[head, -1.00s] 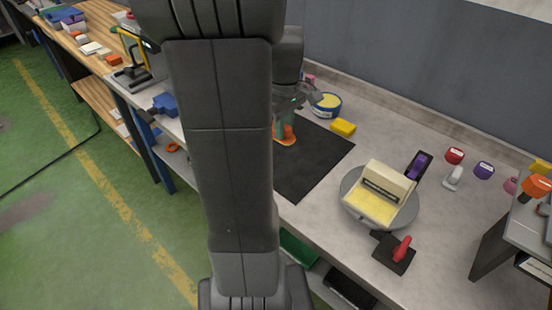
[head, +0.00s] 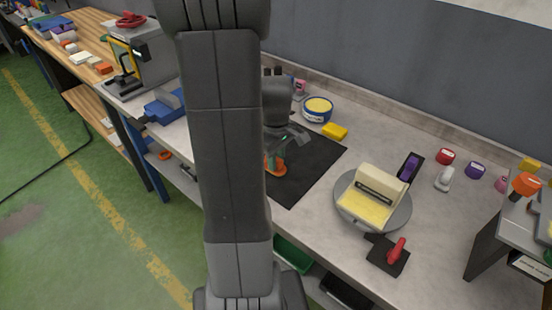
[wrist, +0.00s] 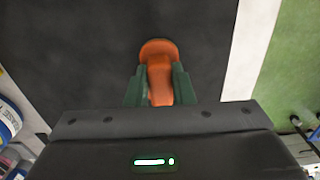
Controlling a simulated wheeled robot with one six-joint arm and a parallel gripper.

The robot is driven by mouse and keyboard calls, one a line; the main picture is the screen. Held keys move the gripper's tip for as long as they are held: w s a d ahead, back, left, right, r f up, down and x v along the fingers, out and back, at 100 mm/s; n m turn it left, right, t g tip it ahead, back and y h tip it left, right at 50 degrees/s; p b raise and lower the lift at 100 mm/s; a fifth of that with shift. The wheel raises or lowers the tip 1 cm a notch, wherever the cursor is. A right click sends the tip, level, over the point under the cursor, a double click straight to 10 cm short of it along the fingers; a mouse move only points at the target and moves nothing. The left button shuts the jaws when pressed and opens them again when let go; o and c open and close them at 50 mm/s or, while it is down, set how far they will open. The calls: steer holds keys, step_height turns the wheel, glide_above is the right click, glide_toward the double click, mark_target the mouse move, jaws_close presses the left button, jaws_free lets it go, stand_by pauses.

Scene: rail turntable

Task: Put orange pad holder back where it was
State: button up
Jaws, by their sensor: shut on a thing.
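The orange pad holder (wrist: 158,52) is between the green fingers of my gripper (wrist: 160,85) in the wrist view. My gripper is shut on it, over the black mat (wrist: 70,60). In the head view the orange holder (head: 275,170) shows low at the mat's left part, below my gripper (head: 277,158). Part of it is hidden by the fingers. I cannot tell whether its base touches the mat.
A round turntable (head: 401,219) with a cream and yellow block stands right of the mat. A yellow block (head: 334,131) and a blue-rimmed tin (head: 317,108) are behind the mat. A red-handled tool (head: 390,255) lies near the front edge. The mat's right part is clear.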

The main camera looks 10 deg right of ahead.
steer(key=shift+f, duration=0.2)
steer(key=o, duration=0.9)
steer(key=shift+r, duration=0.15)
step_height(320, 180, up, 12)
steer(key=shift+r+p, duration=0.1)
steer(key=shift+p, duration=0.2)
